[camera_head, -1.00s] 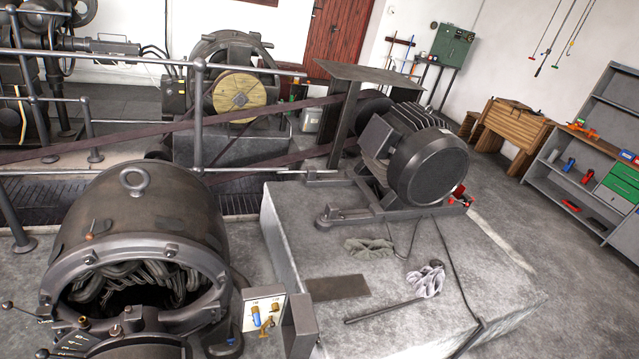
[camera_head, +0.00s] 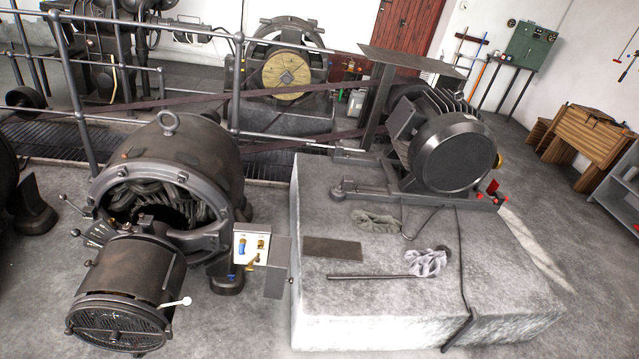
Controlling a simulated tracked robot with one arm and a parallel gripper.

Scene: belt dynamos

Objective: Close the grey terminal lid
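The terminal box (camera_head: 251,246) is on the right side of the near dynamo (camera_head: 190,160). Its white face is exposed, with a blue part and brass-coloured parts on it. The grey terminal lid (camera_head: 277,267) stands open as a flat panel at the right edge of the box, close to the concrete block. My gripper is not in view.
A concrete block (camera_head: 400,305) bears a large motor (camera_head: 450,150), a flat dark plate (camera_head: 332,247), a rod (camera_head: 365,276) and rags (camera_head: 428,262). Railings (camera_head: 236,85) and belts lie behind. Bare floor shows at the front left.

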